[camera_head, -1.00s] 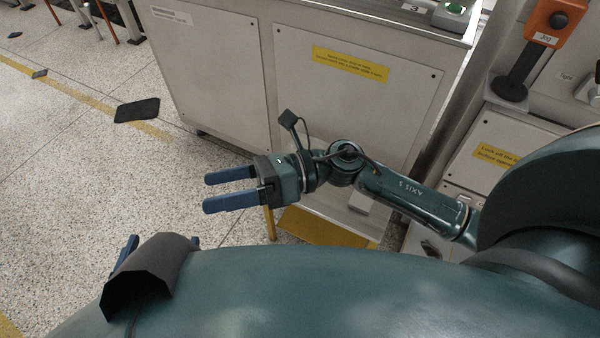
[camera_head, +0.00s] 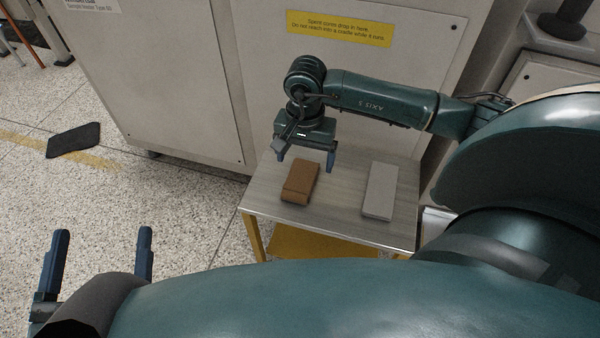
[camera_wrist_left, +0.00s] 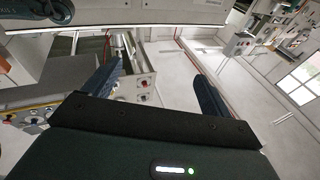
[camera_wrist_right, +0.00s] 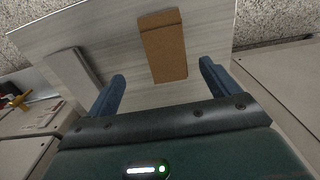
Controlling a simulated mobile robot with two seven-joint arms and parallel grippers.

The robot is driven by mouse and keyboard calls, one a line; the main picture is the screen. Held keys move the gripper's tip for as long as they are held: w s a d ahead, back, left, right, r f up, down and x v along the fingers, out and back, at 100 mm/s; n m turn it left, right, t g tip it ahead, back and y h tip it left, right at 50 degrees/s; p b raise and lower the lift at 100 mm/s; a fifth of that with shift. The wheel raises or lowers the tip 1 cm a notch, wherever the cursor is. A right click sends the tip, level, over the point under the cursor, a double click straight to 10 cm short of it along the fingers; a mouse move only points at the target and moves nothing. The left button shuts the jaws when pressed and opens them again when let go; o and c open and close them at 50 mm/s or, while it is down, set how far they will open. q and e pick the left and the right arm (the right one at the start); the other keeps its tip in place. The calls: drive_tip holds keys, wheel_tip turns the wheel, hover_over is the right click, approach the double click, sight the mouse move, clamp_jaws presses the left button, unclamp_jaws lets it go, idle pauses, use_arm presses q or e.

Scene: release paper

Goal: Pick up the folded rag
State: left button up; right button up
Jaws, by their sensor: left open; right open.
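A brown folded piece (camera_head: 300,183), which looks like the folded rag, lies flat on a small table (camera_head: 345,228). In the right wrist view the brown piece (camera_wrist_right: 165,52) lies ahead, between the lines of the two fingers. My right gripper (camera_head: 306,164) is open and empty, pointing down above the table at the piece's far end; it also shows in the right wrist view (camera_wrist_right: 162,72). My left gripper (camera_head: 102,235) is open and empty at the lower left, away from the table. It also shows in the left wrist view (camera_wrist_left: 156,72).
A grey flat block (camera_head: 380,191) lies on the table right of the brown piece. A pale cabinet (camera_head: 190,85) with a yellow label stands behind the table. A dark mat (camera_head: 73,140) lies on the speckled floor (camera_head: 175,205), which is open to the left.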

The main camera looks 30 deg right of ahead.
drive_tip(key=shift+f, duration=0.75)
drive_tip(key=shift+w+a+f+b, duration=0.1)
drive_tip(key=shift+f+b, duration=0.3)
drive_tip(key=shift+f, duration=0.2)
drive_tip(key=shift+w+a+f+b, duration=0.1)
drive_tip(key=shift+f+b, duration=0.3)
drive_tip(key=shift+f, duration=0.15)
wheel_tip(320, 180, down, 2)
drive_tip(key=shift+w+a+f+b, duration=0.1)
drive_tip(key=shift+w+f+b, duration=0.05)
drive_tip(key=shift+b, duration=0.4)
drive_tip(key=shift+f, duration=0.3)
use_arm(q)
drive_tip(key=r+m, duration=0.1)
drive_tip(key=w+r+t+h, duration=0.1)
drive_tip(key=shift+a+r+m+t+h, duration=0.1)
drive_tip(key=shift+r+m+t+h, duration=0.2)
drive_tip(key=shift+r+m, duration=0.1)
drive_tip(key=shift+f, duration=0.1)
use_arm(e)
drive_tip(key=shift+r, duration=0.1)
drive_tip(key=c, duration=1.1)
